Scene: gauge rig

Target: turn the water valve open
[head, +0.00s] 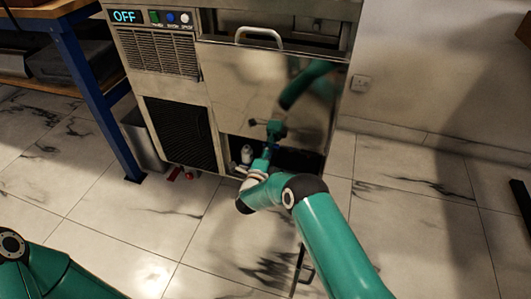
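No part in view is clearly the water valve. Small red parts (188,176) sit low at the foot of the steel machine (225,75), left of its open lower bay (302,161). A small white bottle-like part (247,153) stands in the bay. My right arm reaches in from the lower right, and its gripper (266,126) is at the bay's upper edge, small and dark against the steel panel. Its finger opening cannot be made out, and nothing is clearly held. My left arm shows only at the lower left, with its gripper out of view.
The machine's display (124,17) reads OFF. A bar handle (259,35) sticks out above the panel, which mirrors my arm. A blue-legged bench (88,95) and grey bin (143,140) stand left. A thin edge with a handle (305,272) is below.

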